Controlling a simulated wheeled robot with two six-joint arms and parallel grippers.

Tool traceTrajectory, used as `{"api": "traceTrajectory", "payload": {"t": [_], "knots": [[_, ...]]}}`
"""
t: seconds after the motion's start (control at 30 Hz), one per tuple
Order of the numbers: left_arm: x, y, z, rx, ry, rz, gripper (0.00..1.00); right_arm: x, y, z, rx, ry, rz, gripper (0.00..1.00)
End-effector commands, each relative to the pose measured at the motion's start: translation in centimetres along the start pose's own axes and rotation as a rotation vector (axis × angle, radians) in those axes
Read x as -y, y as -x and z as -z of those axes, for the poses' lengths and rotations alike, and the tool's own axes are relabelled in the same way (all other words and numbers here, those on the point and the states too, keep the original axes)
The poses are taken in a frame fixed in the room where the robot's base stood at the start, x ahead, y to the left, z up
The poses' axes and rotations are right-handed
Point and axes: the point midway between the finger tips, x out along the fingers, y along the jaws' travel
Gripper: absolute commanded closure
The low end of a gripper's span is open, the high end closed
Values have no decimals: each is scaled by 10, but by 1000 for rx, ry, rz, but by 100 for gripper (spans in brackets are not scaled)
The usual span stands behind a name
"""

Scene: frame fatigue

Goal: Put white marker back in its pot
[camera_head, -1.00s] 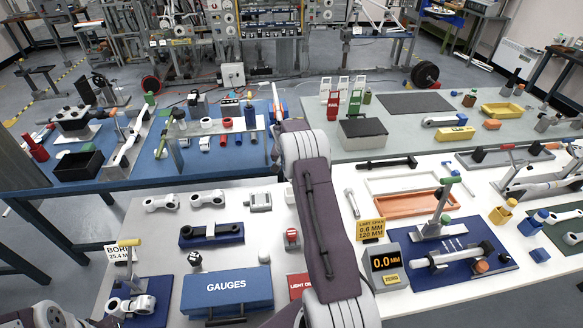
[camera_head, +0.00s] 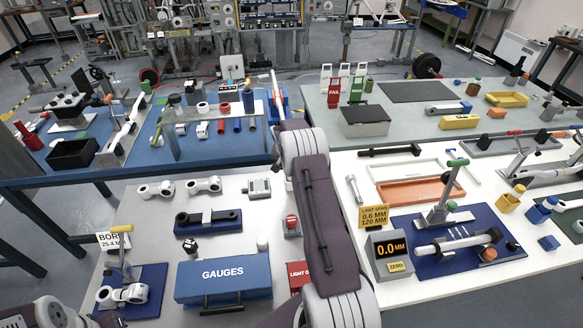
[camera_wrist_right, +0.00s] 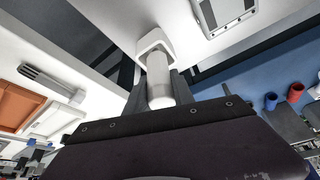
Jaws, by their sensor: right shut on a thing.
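In the right wrist view, my right gripper (camera_wrist_right: 158,92) is shut on a white cylinder, the white marker (camera_wrist_right: 159,78), with its round end towards the camera. Beyond it is a white, rounded-square piece (camera_wrist_right: 154,41), which may be the pot; I cannot tell whether the marker is inside it or only in front of it. In the head view my right arm covers its gripper and the marker. My left gripper is not in view; only part of my left arm shows at the lower left.
The white bench holds a blue GAUGES case (camera_head: 222,278), a grey device (camera_head: 258,188), an orange tray (camera_head: 413,191) and a gauge display (camera_head: 388,251). A blue bench (camera_head: 100,165) and a grey-green bench (camera_head: 420,125) stand behind it.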

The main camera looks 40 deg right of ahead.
Motion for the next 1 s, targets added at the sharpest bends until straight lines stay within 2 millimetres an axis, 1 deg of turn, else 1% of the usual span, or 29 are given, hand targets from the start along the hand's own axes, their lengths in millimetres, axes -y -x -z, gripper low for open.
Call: {"api": "traceTrajectory", "payload": {"t": [0.2,0.87,0.9,0.97,1.0], "knots": [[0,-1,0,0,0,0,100,0,-1,0,0,0,0,100],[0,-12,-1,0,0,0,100,0,-13,-5,0,0,0,100],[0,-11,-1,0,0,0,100,0,-12,-5,-1,0,0,65],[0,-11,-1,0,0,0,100,0,-12,-5,0,0,0,48],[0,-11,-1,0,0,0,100,0,-12,-5,0,0,0,45]]}}
